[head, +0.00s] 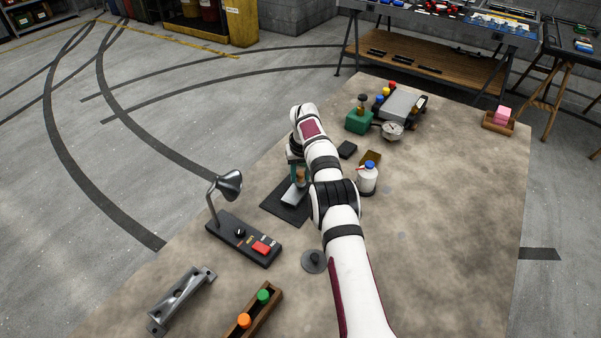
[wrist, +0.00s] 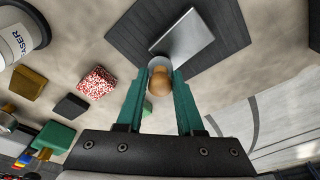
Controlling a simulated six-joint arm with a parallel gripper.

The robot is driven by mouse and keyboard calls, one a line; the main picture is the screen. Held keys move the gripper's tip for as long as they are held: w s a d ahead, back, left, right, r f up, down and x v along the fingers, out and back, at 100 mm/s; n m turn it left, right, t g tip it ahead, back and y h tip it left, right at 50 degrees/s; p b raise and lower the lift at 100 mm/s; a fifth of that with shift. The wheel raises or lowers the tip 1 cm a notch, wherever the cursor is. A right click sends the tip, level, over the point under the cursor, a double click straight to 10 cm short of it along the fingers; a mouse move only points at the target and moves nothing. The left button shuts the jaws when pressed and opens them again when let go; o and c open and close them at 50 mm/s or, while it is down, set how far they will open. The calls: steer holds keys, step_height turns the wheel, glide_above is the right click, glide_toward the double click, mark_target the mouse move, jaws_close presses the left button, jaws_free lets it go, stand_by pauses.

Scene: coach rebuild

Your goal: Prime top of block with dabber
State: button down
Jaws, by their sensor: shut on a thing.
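My gripper (wrist: 162,76) has teal fingers shut on the dabber (wrist: 159,84), which has a round wooden handle and a pale head. The grey metal block (wrist: 183,40) lies flat on a dark square mat (wrist: 128,32). The block (head: 293,197) also shows in the head view, partly behind my arm. In the wrist view the dabber's head overlaps the block's edge; I cannot tell whether they touch. A white bottle (head: 367,181) with a blue cap stands right of my arm.
A lamp (head: 229,183) on a black switch box stands left of the mat. A red-speckled block (wrist: 97,83), a brown block (wrist: 28,83), a black block (wrist: 70,106) and a green block (wrist: 55,136) lie nearby.

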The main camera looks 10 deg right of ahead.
mark_target(301, 173)
steer(key=shift+f, duration=0.3)
steer(key=s+a, duration=0.2)
steer(key=shift+s+a+r, duration=0.15)
steer(key=shift+s, duration=0.2)
steer(key=shift+s+a, duration=1.25)
steer(key=shift+s, duration=0.3)
steer(key=shift+f, duration=0.25)
steer(key=shift+w+d+r, duration=0.1)
steer(key=shift+w+d, duration=1.1)
steer(key=shift+w, duration=0.25)
steer(key=shift+w+d+r, duration=0.1)
steer(key=shift+w+d, duration=1.1)
steer(key=shift+w, duration=0.25)
steer(key=shift+r, duration=3.05)
